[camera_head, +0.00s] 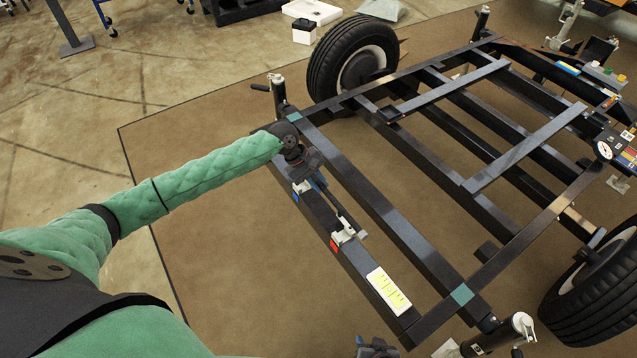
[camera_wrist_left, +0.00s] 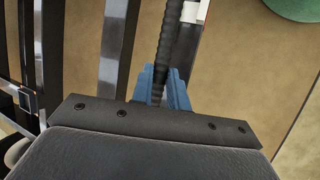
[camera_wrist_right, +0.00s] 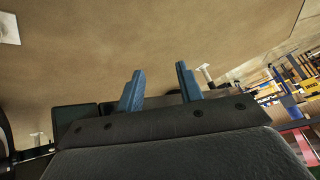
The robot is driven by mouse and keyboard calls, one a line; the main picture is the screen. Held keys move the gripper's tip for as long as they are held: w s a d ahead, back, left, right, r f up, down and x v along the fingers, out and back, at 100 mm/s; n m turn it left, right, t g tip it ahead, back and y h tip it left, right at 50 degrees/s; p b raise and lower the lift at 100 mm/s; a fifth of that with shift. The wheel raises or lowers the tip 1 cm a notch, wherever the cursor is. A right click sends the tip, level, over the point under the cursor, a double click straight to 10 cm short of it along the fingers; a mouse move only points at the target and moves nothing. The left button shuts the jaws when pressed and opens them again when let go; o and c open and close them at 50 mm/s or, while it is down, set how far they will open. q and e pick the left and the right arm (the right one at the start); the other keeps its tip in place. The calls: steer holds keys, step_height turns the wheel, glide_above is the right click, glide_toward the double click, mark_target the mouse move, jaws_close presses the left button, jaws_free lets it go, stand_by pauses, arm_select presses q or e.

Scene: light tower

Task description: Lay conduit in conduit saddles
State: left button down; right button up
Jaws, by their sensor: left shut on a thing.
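The conduit (camera_head: 346,214) is a dark ribbed tube above the front rail of the frame. My left gripper (camera_head: 318,183) is shut on it; in the left wrist view the blue fingers (camera_wrist_left: 163,88) pinch the conduit (camera_wrist_left: 172,42). A white saddle by a blue tag (camera_head: 301,187) sits on the rail beside the gripper. Another white saddle by a red tag (camera_head: 343,232) sits further along. The conduit's free end lies beside this saddle; I cannot tell whether they touch. My right gripper (camera_wrist_right: 160,72) is open and empty; a part of it shows at the head view's bottom edge.
A white label with yellow (camera_head: 388,290) lies on the front rail (camera_head: 365,272). Dark crossbars run behind it, with wheels (camera_head: 350,62) at the sides. Jacks stand at the corners (camera_head: 279,92) (camera_head: 520,328). A gauge panel (camera_head: 610,150) is at the right. Floor before the rail is clear.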

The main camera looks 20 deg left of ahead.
arm_select(q)
steer(key=shift+p, duration=0.85)
steer(key=shift+f, duration=2.55)
arm_select(e)
step_height(320, 180, up, 8)
steer(key=shift+w+g, duration=0.4)
arm_select(q)
steer(key=shift+p, duration=1.55)
arm_select(e)
steer(key=shift+r, duration=1.45)
arm_select(q)
steer(key=shift+f, duration=3.15)
arm_select(e)
steer(key=shift+f, duration=0.2)
